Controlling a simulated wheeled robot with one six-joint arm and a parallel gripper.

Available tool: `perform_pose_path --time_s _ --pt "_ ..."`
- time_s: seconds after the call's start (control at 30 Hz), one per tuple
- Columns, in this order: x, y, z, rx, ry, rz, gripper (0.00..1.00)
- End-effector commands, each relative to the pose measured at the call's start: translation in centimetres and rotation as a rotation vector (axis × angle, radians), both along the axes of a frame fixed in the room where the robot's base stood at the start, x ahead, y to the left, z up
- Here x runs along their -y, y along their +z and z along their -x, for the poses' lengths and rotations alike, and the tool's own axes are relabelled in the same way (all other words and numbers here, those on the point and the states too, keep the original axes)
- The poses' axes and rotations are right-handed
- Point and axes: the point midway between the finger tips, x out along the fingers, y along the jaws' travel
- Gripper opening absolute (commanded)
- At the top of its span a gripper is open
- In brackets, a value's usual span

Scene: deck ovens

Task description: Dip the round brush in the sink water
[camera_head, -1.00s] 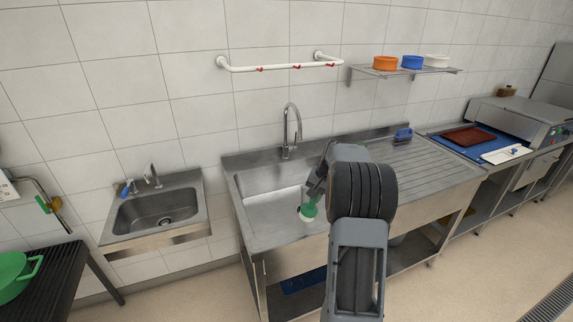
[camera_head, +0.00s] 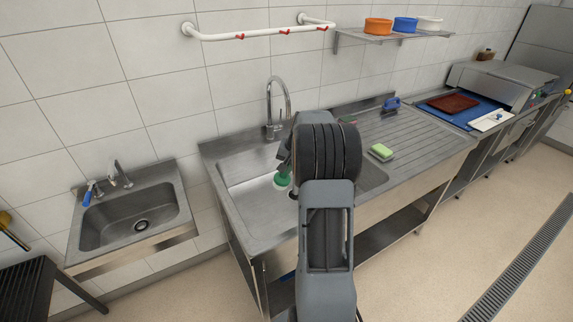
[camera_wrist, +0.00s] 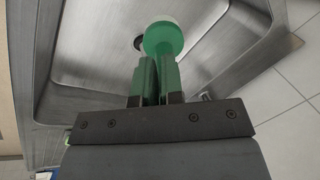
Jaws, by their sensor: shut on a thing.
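My gripper (camera_wrist: 155,85) is shut on the green handle of the round brush (camera_wrist: 164,38). The brush's round green head shows beyond the fingertips in the wrist view, with a pale rim at its far side. In the head view the green brush head (camera_head: 282,180) is over the basin of the large steel sink (camera_head: 238,222), left of my arm. I cannot tell whether it touches water; the water surface is not clearly visible. A dark round drain shows beside the brush head in the wrist view. My arm hides part of the basin.
A tall faucet (camera_head: 270,105) stands behind the basin. A green and yellow sponge (camera_head: 381,152) and a blue-handled brush (camera_head: 391,103) lie on the drainboard (camera_head: 425,130). A small hand sink (camera_head: 135,205) is at left. A wall rail (camera_head: 255,35) and a shelf (camera_head: 390,37) hang above.

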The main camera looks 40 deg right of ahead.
Motion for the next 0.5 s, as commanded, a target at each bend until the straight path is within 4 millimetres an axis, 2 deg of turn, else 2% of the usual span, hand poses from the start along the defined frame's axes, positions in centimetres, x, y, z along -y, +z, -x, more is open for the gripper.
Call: perform_pose_path --time_s 0.03,0.5 --pt "-0.1 -1.0 0.0 -0.001 0.001 0.0 0.0" --pt "-0.2 -5.9 -0.1 0.0 0.004 -0.001 0.0"
